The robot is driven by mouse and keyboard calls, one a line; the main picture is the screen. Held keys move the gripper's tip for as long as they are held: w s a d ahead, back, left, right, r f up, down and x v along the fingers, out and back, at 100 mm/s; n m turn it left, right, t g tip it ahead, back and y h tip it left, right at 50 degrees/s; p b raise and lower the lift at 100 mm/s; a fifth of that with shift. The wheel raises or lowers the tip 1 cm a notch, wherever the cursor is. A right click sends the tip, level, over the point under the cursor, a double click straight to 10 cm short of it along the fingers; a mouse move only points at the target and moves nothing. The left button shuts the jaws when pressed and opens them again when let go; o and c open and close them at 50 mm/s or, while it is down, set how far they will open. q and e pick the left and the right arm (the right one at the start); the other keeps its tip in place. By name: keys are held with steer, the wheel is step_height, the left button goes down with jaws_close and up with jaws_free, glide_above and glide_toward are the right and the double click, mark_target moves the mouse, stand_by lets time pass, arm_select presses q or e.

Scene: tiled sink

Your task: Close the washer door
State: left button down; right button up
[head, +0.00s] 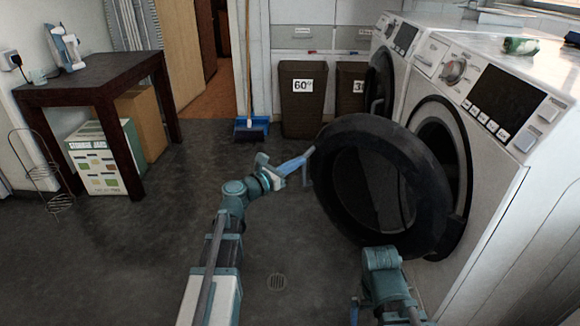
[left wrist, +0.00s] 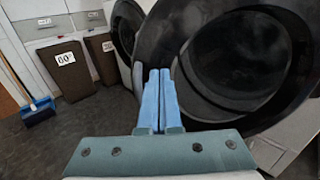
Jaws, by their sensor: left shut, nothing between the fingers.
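The washer (head: 470,120) nearest me is white and stands at the right in the head view. Its round black door (head: 345,210) stands wide open, swung out to the left of the dark opening (head: 440,135). My left gripper (head: 312,150) is shut and empty, with its fingertips close to the left rim of the door; I cannot tell if they touch. In the left wrist view the blue fingers (left wrist: 158,75) are together in front of the door (left wrist: 240,60). My right arm (head: 385,275) shows at the bottom, below the door; its fingers cannot be made out clearly.
A second washer (head: 395,50) stands behind the first. Two brown bins (head: 303,105) and a blue dustpan (head: 251,128) are at the back. A dark table (head: 90,80) with boxes under it is at the left. A green item (head: 520,46) lies on the washer. The middle floor is clear.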

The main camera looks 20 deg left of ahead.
mark_target(322, 149)
arm_select(q)
steer(key=x, duration=0.8)
steer(key=shift+w+d, duration=0.1)
steer(key=shift+w, duration=0.15)
